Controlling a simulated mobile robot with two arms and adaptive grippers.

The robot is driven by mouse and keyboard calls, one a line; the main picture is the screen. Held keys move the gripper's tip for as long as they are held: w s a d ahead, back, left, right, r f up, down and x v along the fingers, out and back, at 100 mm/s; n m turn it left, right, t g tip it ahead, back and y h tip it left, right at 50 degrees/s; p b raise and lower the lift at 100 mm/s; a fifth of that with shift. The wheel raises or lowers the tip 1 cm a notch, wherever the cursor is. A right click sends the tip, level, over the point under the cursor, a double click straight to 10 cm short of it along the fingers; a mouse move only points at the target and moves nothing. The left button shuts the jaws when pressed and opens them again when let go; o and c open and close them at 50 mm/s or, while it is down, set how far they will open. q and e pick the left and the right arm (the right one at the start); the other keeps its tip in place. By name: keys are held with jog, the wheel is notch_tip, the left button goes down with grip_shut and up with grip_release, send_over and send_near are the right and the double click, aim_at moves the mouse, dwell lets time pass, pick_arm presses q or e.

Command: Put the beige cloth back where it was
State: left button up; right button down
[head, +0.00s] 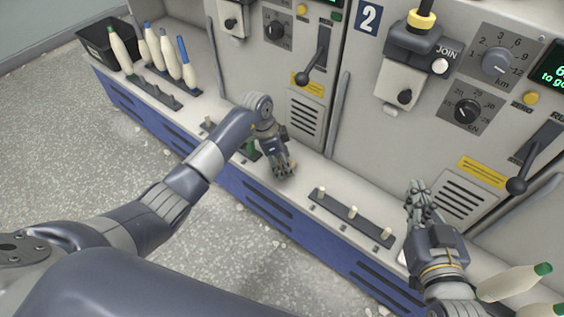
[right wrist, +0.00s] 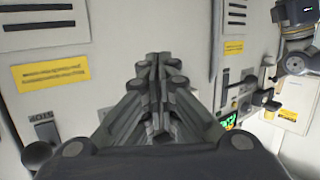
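I cannot make out a beige cloth in either view. My left gripper (head: 285,172) hangs low over the ledge near the middle of the head view. A small brownish patch shows at its fingertips, too small to identify, and I cannot tell whether the fingers are closed. My right gripper (head: 417,190) points up in front of the right machine panel. In the right wrist view its fingers (right wrist: 157,62) are together with nothing visible between them. Part of the ledge is hidden behind my right wrist.
A peg strip (head: 350,213) with bare pegs lies between my grippers. Several bobbins (head: 170,58) stand at the far left beside a black bin (head: 96,40). Green-tipped bobbins (head: 515,282) lie at lower right. Levers (head: 517,185) and a JOIN box (head: 408,70) jut from the panels.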

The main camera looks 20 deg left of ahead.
pick_arm(q)
jog(key=shift+f, duration=0.15)
jog(key=o, duration=1)
jog(key=shift+c, duration=0.2)
